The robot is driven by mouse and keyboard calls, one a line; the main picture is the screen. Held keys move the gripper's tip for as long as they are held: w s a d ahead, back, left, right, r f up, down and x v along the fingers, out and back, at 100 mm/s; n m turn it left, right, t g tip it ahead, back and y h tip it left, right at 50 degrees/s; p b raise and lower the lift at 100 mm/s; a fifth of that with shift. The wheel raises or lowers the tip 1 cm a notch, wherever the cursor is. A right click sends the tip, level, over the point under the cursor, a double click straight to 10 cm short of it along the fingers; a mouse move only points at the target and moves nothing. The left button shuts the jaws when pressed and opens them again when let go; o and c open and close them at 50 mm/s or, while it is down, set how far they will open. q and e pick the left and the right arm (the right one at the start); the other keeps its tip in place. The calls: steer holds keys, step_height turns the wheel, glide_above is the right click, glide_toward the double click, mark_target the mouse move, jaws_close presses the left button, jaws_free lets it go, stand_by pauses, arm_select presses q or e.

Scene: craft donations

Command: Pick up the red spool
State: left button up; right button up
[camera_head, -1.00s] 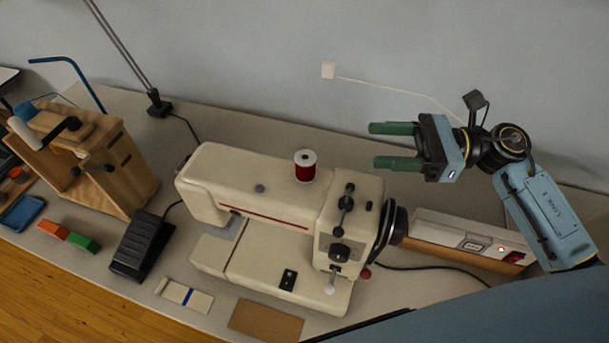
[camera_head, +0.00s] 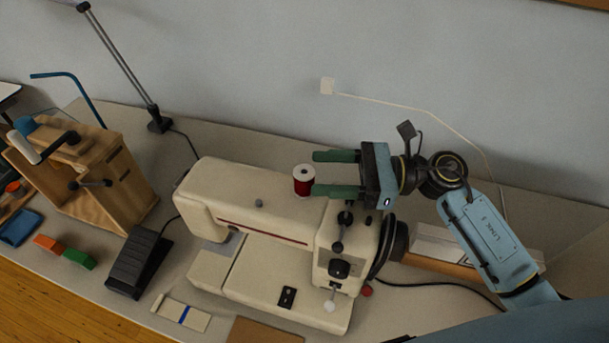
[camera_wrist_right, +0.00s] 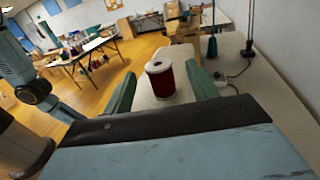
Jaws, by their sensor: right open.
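The red spool (camera_head: 303,182) with white ends stands upright on top of the cream sewing machine (camera_head: 262,192) in the head view. My right gripper (camera_head: 314,173) is open, its two green fingers pointing left, with the tips right beside the spool. In the right wrist view the spool (camera_wrist_right: 160,80) shows ahead, between the lines of the two green fingers (camera_wrist_right: 162,92). I cannot tell whether the fingertips reach around it. The jaws hold nothing. My left gripper is not in view.
A wooden device (camera_head: 92,175) stands at the left, with a black pedal (camera_head: 139,262) beside it. Orange and green blocks (camera_head: 78,258) lie near the front edge. A lamp pole (camera_head: 125,65) rises behind the machine. The wall (camera_head: 430,60) is close behind.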

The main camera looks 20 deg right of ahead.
mark_target(305, 174)
steer(key=p+x, duration=0.1)
steer(key=x, duration=0.3)
steer(key=shift+a+r, duration=0.1)
steer(key=shift+a, duration=0.05)
steer(key=shift+s, duration=0.1)
steer(key=c, duration=1)
